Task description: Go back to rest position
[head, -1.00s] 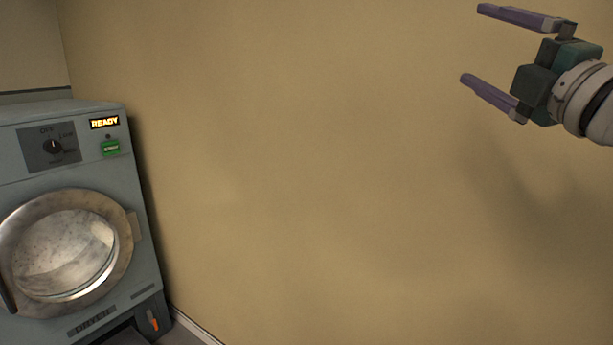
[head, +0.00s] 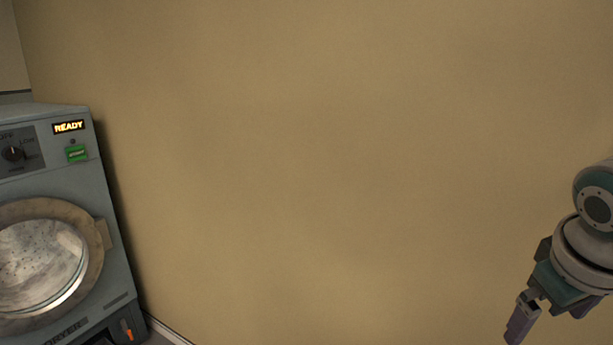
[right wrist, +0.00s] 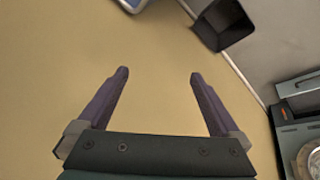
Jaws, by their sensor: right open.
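My right gripper (head: 548,318) is at the lower right of the head view, pointing down, with part of it near the picture's bottom edge. In the right wrist view its two purple fingers (right wrist: 158,85) stand wide apart with nothing between them. My left gripper is not in view.
A bare tan wall fills the middle. The right wrist view shows a dark bin-like object (right wrist: 224,25) and part of a machine (right wrist: 290,128) at the right.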

